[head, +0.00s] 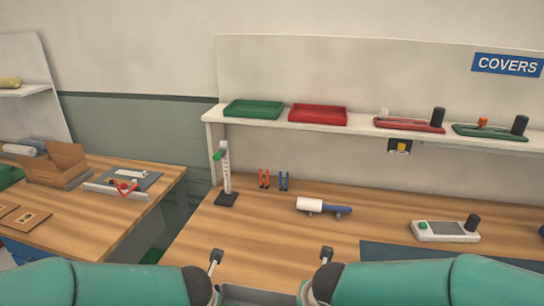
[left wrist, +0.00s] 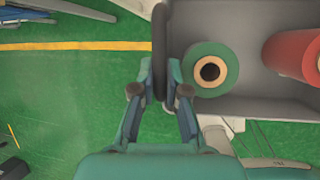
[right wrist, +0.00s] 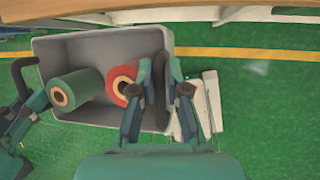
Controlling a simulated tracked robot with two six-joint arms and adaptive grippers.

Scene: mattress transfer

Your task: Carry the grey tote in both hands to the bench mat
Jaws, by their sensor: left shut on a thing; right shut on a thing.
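The grey tote (right wrist: 100,45) hangs over the green floor in front of the bench. Only a strip of its rim (head: 258,294) shows at the bottom of the head view. A green roll (right wrist: 78,90) and a red roll (right wrist: 123,82) lie inside it. My left gripper (left wrist: 159,92) is shut on the dark handle (left wrist: 159,45) at one end. My right gripper (right wrist: 160,90) is shut on the handle at the other end. A dark blue bench mat (head: 400,254) lies at the bench's front right, partly hidden by my right arm.
Bare wood lies ahead of my grippers. A shelf (head: 350,124) with trays runs behind. A side table (head: 75,205) stands left.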

